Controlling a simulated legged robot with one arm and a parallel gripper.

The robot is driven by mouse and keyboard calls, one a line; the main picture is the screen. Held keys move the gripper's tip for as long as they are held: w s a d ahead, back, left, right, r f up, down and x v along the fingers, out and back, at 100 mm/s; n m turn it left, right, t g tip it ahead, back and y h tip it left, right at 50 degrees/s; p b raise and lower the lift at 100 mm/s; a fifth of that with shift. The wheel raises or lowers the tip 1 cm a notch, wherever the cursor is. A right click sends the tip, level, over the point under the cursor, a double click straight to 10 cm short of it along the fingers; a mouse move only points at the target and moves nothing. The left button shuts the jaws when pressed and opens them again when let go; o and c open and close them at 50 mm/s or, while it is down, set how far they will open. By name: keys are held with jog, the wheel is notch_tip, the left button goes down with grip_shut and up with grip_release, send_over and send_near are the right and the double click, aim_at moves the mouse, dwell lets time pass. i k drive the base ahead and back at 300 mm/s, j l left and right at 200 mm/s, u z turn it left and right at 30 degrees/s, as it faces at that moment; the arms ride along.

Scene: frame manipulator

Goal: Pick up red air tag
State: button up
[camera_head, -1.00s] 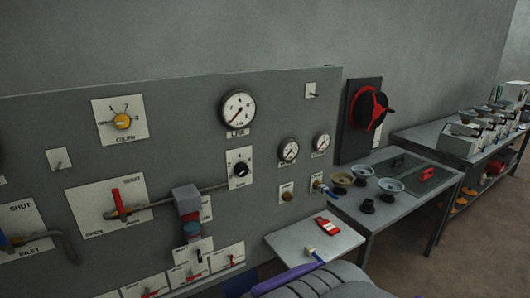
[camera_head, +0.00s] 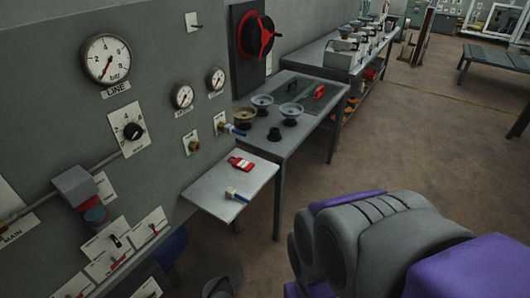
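The red tag (camera_head: 241,163), with a pale patch on it, lies flat on a small light-grey shelf (camera_head: 213,190) that sticks out from the panel. It lies near the shelf's back edge and nothing covers it. My gripper's fingers do not show in this view. Grey and purple parts of my own body or arm fill the lower right, apart from the shelf and to the right of it.
A blue-handled valve piece (camera_head: 237,194) lies on the shelf near the tag. A blue-handled valve (camera_head: 232,129) sticks out of the gauge panel (camera_head: 150,115) above. A grey table (camera_head: 283,150) with several bowls stands just behind. Open floor (camera_head: 400,150) lies to the right.

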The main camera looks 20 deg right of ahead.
aim_at(241, 164)
jog(key=i+l+z, duration=0.15)
jog(key=i, duration=0.45)
jog(key=i+l+z, duration=0.15)
jog(key=i, duration=0.45)
